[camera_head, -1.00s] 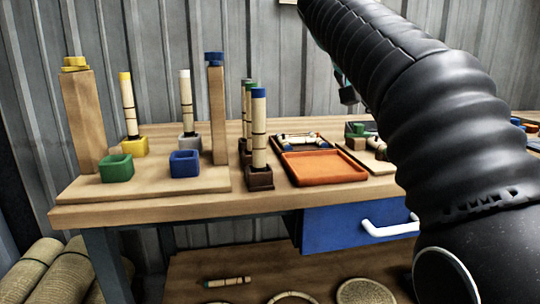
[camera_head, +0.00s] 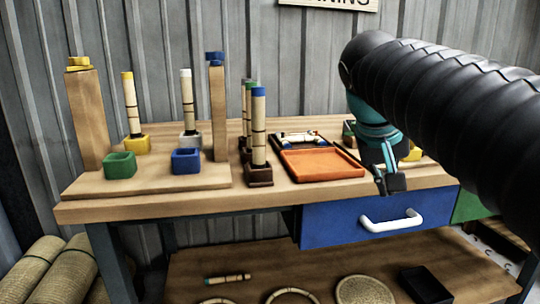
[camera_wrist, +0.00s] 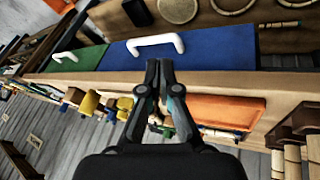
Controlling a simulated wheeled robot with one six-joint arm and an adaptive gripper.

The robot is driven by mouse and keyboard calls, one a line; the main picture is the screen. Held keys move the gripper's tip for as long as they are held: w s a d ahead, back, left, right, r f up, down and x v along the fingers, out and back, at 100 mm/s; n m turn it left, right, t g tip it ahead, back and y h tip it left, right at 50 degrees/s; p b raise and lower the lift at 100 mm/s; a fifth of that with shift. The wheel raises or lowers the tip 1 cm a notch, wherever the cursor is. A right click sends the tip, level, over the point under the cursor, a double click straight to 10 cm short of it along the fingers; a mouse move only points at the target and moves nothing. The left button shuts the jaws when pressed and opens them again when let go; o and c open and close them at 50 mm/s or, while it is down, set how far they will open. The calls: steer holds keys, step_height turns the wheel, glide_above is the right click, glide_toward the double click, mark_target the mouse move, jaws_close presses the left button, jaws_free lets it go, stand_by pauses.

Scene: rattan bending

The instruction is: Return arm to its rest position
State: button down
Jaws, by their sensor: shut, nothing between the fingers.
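My gripper (camera_head: 391,184) hangs from my black sleeved arm at the right of the head view, pointing down by the front edge of the workbench (camera_head: 140,208). In the wrist view my gripper (camera_wrist: 159,66) has its two fingers together with nothing between them. The fingertips show over the bench front, close to the blue drawer (camera_wrist: 205,50) and its white handle (camera_wrist: 156,44). Whether they touch anything cannot be told, but nothing is held.
An orange tray (camera_head: 322,165) lies left of my gripper. Bamboo pieces stand in holders, with empty green (camera_head: 120,165) and blue (camera_head: 186,161) cups at left. The blue drawer (camera_head: 330,226) is below. A lower shelf holds woven rings and a black box (camera_head: 426,286).

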steer(key=s+a+f+t+y, duration=0.1)
steer(key=s+a+f+y, duration=0.1)
steer(key=s+f, duration=0.5)
steer(key=s+a+f+n+y, duration=0.1)
steer(key=s+f, duration=0.6)
steer(key=f, duration=0.7)
steer(key=shift+a+f+n+t+y, duration=0.3)
steer(key=shift+a+f+t+y, duration=0.1)
steer(key=shift+a+y, duration=0.15)
